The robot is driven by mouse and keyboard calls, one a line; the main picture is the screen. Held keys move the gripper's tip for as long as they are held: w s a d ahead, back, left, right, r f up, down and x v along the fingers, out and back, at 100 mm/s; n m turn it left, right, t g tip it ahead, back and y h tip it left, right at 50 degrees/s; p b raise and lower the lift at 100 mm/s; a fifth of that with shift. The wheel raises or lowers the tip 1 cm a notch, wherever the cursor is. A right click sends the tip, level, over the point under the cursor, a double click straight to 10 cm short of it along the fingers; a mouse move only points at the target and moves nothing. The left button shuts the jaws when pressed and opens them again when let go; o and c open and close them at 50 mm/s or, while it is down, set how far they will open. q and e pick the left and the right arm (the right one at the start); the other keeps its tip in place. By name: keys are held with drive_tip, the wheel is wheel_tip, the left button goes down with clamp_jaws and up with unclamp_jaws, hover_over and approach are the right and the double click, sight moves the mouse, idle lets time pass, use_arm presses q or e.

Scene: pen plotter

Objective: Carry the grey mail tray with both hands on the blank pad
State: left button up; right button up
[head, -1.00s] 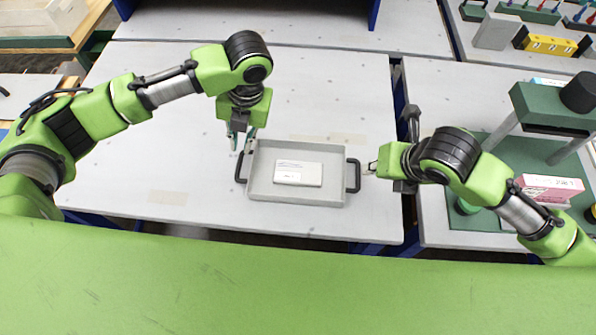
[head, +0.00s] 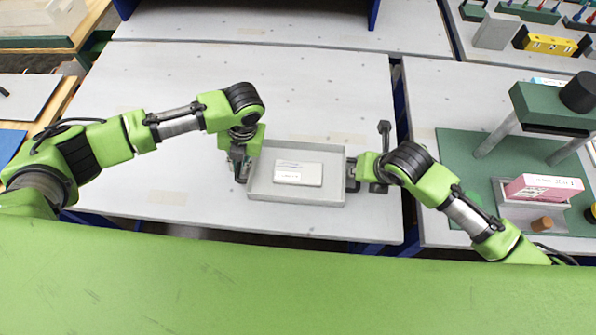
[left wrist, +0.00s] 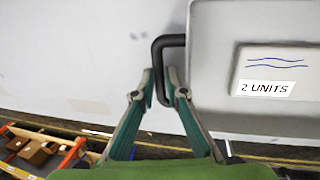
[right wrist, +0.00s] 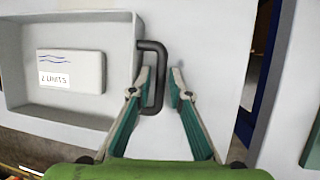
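The grey mail tray (head: 300,199) lies on the light table and holds a white box (head: 298,173), whose label in the left wrist view reads "2 UNITS" (left wrist: 267,88). My left gripper (head: 238,168) is at the tray's left handle. In the left wrist view, its open fingers stand on either side of the dark handle (left wrist: 158,62). My right gripper (head: 362,174) is at the right handle. I cannot make out with certainty which surface is the blank pad.
A blue pad (head: 9,146) and a grey sheet (head: 27,97) lie at the far left. A green mat (head: 462,150) with a press-like stand (head: 550,108) and a pink box (head: 543,187) is on the right table. The light table is clear behind and left of the tray.

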use_arm(q)
clamp_jaws()
use_arm(e)
clamp_jaws()
use_arm(q)
drive_tip(key=shift+r, duration=0.15)
use_arm(e)
drive_tip(key=shift+r, duration=0.15)
